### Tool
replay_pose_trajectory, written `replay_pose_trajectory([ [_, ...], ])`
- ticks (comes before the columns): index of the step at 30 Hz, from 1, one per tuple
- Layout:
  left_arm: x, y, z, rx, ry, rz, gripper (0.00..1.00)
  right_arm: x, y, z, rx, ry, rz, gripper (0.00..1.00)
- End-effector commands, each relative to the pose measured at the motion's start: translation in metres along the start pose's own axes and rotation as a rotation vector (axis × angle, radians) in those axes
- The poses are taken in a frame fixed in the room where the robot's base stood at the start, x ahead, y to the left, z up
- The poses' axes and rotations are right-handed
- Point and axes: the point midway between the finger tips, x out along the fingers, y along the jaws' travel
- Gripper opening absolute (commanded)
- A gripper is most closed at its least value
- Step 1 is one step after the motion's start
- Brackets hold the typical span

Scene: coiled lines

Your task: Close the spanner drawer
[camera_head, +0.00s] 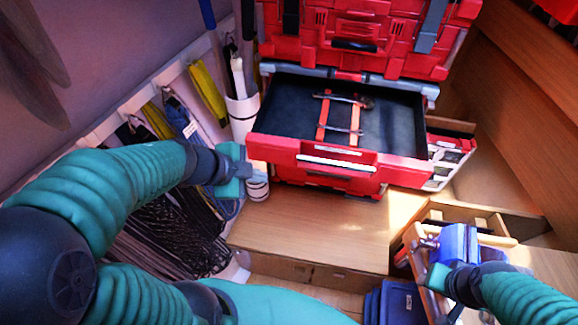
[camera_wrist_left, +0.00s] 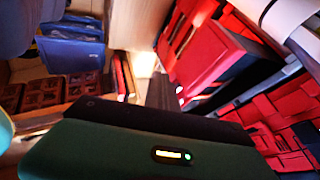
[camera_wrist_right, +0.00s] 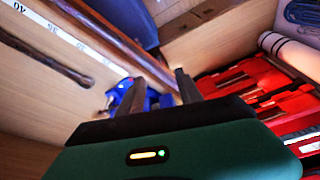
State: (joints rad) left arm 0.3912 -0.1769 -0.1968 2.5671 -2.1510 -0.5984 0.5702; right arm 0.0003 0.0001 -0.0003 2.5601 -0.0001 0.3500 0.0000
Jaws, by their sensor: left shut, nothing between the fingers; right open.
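The spanner drawer (camera_head: 400,130) is a red drawer with a black lining, pulled out of the red tool case stack. Spanners (camera_head: 342,130) lie inside on red strips, and a pale handle (camera_head: 337,164) runs along its front. My left gripper (camera_head: 258,168) is shut and empty, just left of the drawer's front left corner; I cannot tell if it touches. The drawer's red side also shows in the left wrist view (camera_wrist_left: 215,60). My right gripper (camera_wrist_right: 158,90) is open and empty, low at the right in the head view, away from the drawer. Its fingertips are hard to see there.
A red case (camera_head: 385,35) stands above the drawer. A white roll (camera_head: 243,112) and coiled dark lines (camera_head: 170,235) are at the left. A blue object (camera_head: 458,243) and a wooden box (camera_head: 480,215) are by my right arm. The wooden top (camera_head: 310,235) before the drawer is clear.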

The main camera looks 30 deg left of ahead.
Motion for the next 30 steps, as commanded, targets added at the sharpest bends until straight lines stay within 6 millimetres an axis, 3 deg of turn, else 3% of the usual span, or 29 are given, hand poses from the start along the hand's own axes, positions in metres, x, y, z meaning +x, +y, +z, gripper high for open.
replay_pose_trajectory([
  [5, 0.027, 0.001, 0.000, 0.000, -0.002, 0.007, 0.00, 0.003, 0.000, 0.001, -0.001, 0.000, 0.000, 0.42],
  [17, 0.069, 0.001, -0.006, 0.000, -0.009, 0.009, 0.00, -0.041, 0.000, -0.010, -0.001, 0.000, 0.000, 0.42],
  [18, 0.089, 0.004, -0.001, 0.004, -0.006, 0.005, 0.00, -0.024, 0.000, -0.006, 0.000, 0.002, 0.000, 0.42],
  [20, 0.102, 0.004, -0.001, 0.006, -0.004, 0.005, 0.00, -0.017, 0.000, -0.004, 0.000, 0.000, 0.000, 0.42],
  [24, 0.107, -0.023, -0.003, 0.005, -0.004, 0.000, 0.00, -0.033, 0.000, -0.008, 0.000, 0.000, 0.000, 0.42],
  [30, 0.115, -0.036, -0.001, 0.004, -0.004, -0.001, 0.00, -0.036, 0.000, -0.009, -0.001, 0.000, 0.000, 0.42],
])
